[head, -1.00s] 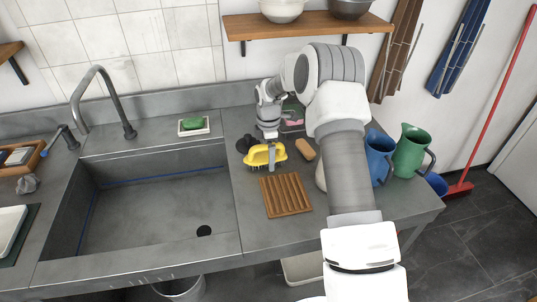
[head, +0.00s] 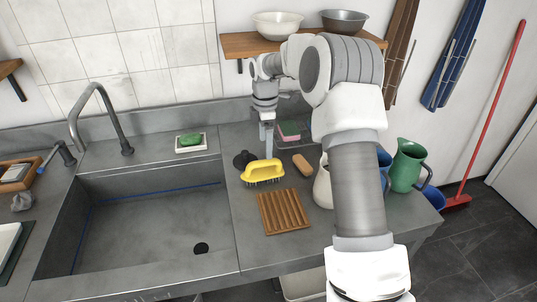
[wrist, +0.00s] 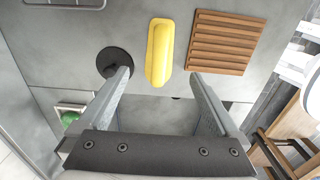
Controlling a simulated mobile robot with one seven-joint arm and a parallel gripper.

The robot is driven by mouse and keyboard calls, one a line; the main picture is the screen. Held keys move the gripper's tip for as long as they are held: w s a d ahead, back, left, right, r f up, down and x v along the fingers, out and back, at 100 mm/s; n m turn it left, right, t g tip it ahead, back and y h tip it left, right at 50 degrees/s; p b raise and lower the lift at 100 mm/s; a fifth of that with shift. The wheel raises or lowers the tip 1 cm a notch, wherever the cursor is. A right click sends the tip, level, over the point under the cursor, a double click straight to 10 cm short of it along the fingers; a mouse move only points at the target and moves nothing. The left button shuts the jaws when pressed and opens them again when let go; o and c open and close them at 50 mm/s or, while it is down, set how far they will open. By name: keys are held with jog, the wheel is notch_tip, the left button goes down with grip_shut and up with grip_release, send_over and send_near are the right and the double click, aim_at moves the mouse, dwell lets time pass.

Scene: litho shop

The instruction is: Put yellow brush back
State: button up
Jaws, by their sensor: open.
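The yellow brush (head: 264,171) lies bristles down on the grey counter, right of the sink, just behind the slatted wooden rack (head: 283,211). In the wrist view the brush (wrist: 160,52) lies beyond the fingertips, between the black round object and the rack (wrist: 221,42). My gripper (head: 267,148) is above the counter behind the brush, pointing down. In the wrist view my gripper (wrist: 160,78) is open with nothing between its fingers.
A black round object (head: 243,160) is left of the brush and a tan block brush (head: 301,164) is right of it. A green soap (head: 190,140) sits in a dish by the sink. A green jug (head: 407,166) and blue jug (head: 384,160) stand at the right.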

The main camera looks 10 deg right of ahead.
jog(key=s+a+r+m+t, duration=0.1)
jog(key=s+r+m+t, duration=0.2)
jog(key=s+r+m, duration=0.95)
jog(key=s+r+m+t, duration=0.2)
jog(key=s+r+m, duration=0.2)
jog(key=s, duration=1.9)
jog(key=shift+s+r+m+t, duration=0.15)
jog(key=shift+s+m+t, duration=0.2)
jog(key=shift+m, duration=0.4)
